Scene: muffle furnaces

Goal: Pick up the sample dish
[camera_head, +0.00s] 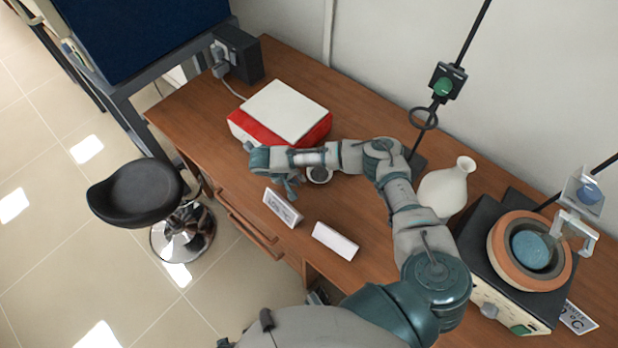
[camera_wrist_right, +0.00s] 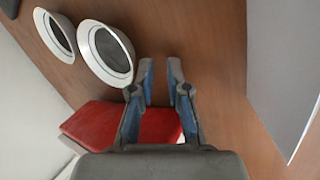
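My right gripper (camera_head: 290,190) hangs over the desk in front of the red and white box. In the right wrist view the same gripper (camera_wrist_right: 161,70) is open, with nothing between its fingers. A round white dish with a dark inside (camera_wrist_right: 108,54) lies just left of the fingers, close to the left fingertip. A second similar dish (camera_wrist_right: 55,36) lies further left. Which one is the sample dish I cannot tell. In the head view one dish (camera_head: 319,175) shows partly below my right forearm; the other is hidden or unclear. My left gripper is not in view.
The red and white box (camera_head: 287,110) stands behind the gripper. Two small white signs (camera_head: 283,208) (camera_head: 335,241) stand near the front edge. A white vase (camera_head: 443,190) and a furnace with a round opening (camera_head: 530,250) are at the right. A black stool (camera_head: 137,192) stands left of the desk.

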